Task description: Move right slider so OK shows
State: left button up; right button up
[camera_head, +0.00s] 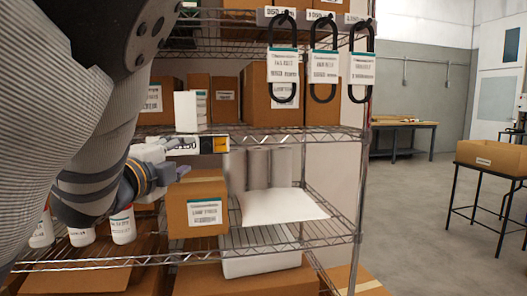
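My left arm comes in from the upper left, and my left gripper (168,164) is in front of the wire shelf (275,138), just below a white label strip (183,144). The strip is on the shelf's front edge and has a yellow and black piece (214,145) at its right end. This piece may be the slider, but I cannot tell. No OK reads clearly. The gripper's fingertips are small and partly overlap the strip and a brown box, so touch and opening cannot be made out. My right gripper is not in view.
A labelled brown box (196,208) stands on the lower shelf beside grey cylinders (257,169) and a white sheet (280,206). White bottles (122,226) stand at left. Black loops with tags (323,62) hang at upper right.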

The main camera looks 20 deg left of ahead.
aim_at(205, 147)
pick_arm(q)
jog(key=w+a, duration=0.1)
jog(key=w, duration=0.6)
jog(key=w+a, duration=0.1)
jog(key=w, duration=0.3)
jog(key=shift+w+a+f, duration=0.2)
jog(key=shift+w+a, duration=0.05)
jog(key=shift+a, duration=0.05)
grip_shut()
